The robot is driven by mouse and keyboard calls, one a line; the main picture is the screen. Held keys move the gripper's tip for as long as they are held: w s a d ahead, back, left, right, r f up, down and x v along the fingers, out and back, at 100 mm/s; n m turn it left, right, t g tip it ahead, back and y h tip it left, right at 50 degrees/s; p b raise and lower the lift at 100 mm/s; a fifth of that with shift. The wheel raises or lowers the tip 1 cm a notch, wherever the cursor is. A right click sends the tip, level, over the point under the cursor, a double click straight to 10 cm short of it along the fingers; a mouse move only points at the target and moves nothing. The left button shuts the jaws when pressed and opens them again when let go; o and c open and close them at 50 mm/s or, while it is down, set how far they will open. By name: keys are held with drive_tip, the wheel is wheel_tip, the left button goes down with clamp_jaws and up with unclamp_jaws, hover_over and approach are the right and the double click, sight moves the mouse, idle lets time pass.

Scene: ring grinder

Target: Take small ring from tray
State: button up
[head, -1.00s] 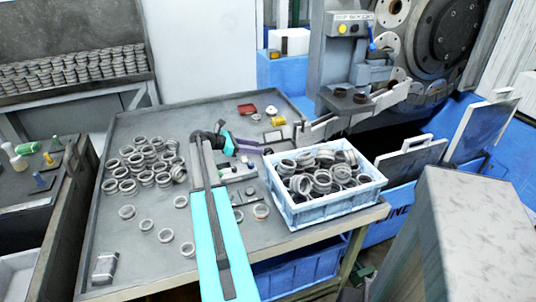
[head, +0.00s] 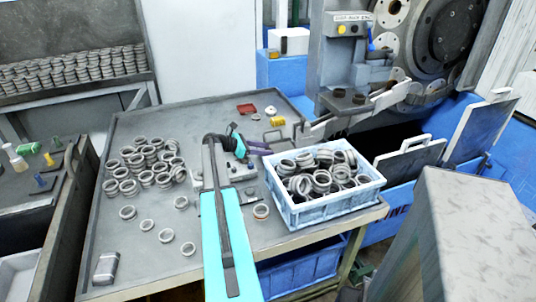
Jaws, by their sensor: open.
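Grey metal rings fill a light-blue basket-like tray (head: 330,208) at the right of the table; several rings (head: 322,180) are heaped in it. Two dark rings (head: 349,96) sit on the machine's small ledge at the upper right. I cannot tell which ring is the small one. My gripper (head: 268,147), with purple fingers, is open beside the blue tray's far left corner, pointing right. No ring shows between its fingers. My teal and grey arm hides part of the table.
A cluster of rings (head: 145,165) lies on the table (head: 130,235) at left, with several loose rings in front. A red dish (head: 247,108), a yellow piece (head: 277,121) and a metal block (head: 106,268) also lie there. The machine (head: 335,60) stands behind at right.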

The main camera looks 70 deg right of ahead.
idle(0.3)
clamp_jaws()
drive_tip(key=shift+r, duration=0.1)
wheel_tip(320, 180, up, 10)
drive_tip(key=shift+b, duration=0.4)
idle(0.4)
idle(0.5)
